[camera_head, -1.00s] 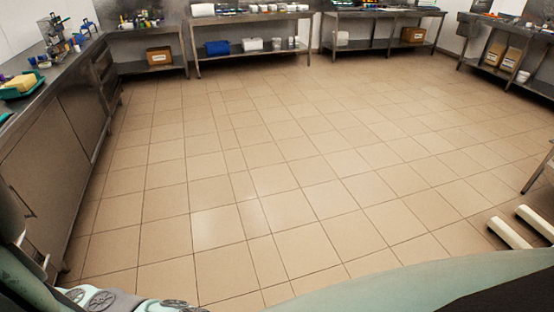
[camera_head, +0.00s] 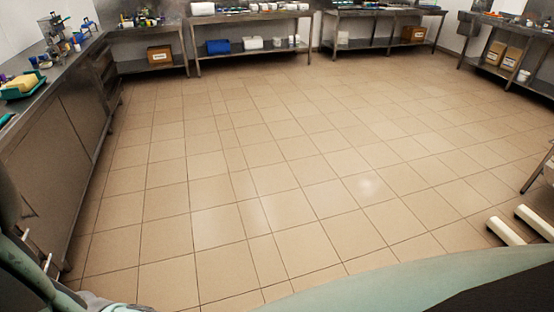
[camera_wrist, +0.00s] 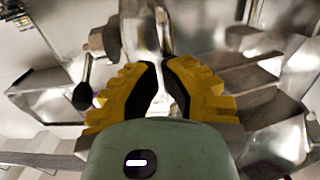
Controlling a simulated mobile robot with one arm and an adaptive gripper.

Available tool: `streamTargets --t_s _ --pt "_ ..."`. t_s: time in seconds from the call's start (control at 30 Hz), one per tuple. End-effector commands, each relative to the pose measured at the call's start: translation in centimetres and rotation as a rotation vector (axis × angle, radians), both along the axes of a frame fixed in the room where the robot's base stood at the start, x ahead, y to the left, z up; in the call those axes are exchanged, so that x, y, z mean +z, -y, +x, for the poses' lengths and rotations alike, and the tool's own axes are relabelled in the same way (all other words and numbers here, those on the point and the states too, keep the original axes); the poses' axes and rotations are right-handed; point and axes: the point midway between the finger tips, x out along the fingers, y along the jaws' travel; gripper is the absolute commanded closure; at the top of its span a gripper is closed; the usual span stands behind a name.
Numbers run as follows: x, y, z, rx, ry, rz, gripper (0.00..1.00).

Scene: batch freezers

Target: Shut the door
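My gripper (camera_wrist: 162,75) shows in the wrist view, with yellow-and-black fingers close together and a narrow gap between them. Pale metal parts of a machine (camera_wrist: 140,35) lie just beyond the fingertips. I cannot tell whether the fingers touch or grip any of it. A dark round knob on a stem (camera_wrist: 83,95) is to the left of the fingers. No freezer door can be made out clearly in either view. In the head view, the gripper is not visible; only parts of my arm show at the lower left.
A steel counter with flat cabinet fronts (camera_head: 55,160) runs along the left. Steel tables (camera_head: 250,58) with boxes and tubs stand along the back wall. Two pale cylinders (camera_head: 505,231) lie at the lower right. The tiled floor (camera_head: 260,160) in the middle is clear.

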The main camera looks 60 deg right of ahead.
Motion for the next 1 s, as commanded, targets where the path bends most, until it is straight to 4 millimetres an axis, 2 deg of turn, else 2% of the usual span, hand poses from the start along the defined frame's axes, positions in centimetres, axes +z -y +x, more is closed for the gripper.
streamTargets --t_s 0.4,1.0 --pt "0.2 -1.7 3.4 0.110 0.005 -0.004 1.00" --pt "0.1 -4.3 6.9 0.247 0.004 -0.002 1.00"
